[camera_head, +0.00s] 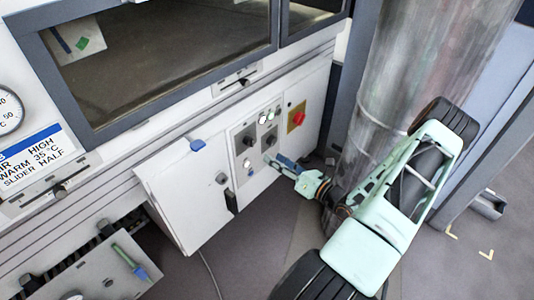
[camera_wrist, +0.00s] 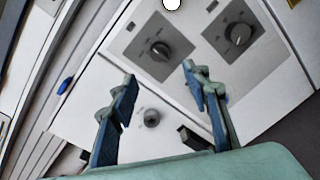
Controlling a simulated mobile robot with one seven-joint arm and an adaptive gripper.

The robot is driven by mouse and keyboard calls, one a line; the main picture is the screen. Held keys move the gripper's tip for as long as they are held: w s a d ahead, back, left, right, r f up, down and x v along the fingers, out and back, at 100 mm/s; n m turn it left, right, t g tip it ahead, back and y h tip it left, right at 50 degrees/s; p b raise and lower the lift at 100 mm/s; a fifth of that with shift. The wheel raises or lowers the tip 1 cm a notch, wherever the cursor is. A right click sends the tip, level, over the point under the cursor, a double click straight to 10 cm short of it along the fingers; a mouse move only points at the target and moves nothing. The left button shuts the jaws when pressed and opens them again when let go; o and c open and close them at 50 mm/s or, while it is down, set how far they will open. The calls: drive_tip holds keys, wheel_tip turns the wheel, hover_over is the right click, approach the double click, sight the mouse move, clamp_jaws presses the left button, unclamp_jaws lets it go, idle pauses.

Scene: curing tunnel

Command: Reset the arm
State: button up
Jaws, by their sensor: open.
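My arm, pale green with black joints, reaches from the lower right of the head view toward the machine's control panel. My gripper (camera_head: 275,160) is near the lower part of that panel. In the wrist view my gripper (camera_wrist: 155,85) is open, its two blue-padded fingers apart with nothing between them. Behind the fingers are a grey knob (camera_wrist: 152,117) on the white front, and two black rotary knobs, one at left (camera_wrist: 160,50) and one at right (camera_wrist: 238,34). I cannot tell whether a fingertip touches the panel.
A red knob on a yellow plate (camera_head: 297,118) sits right of the control panel (camera_head: 256,140). A white door (camera_head: 190,195) stands out below. A large metal pipe (camera_head: 400,70) rises close beside my arm. A shelf with a green pen-like object (camera_head: 130,262) is lower left.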

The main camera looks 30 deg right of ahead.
drive_tip(key=shift+s+d, duration=0.15)
drive_tip(key=shift+s, duration=0.35)
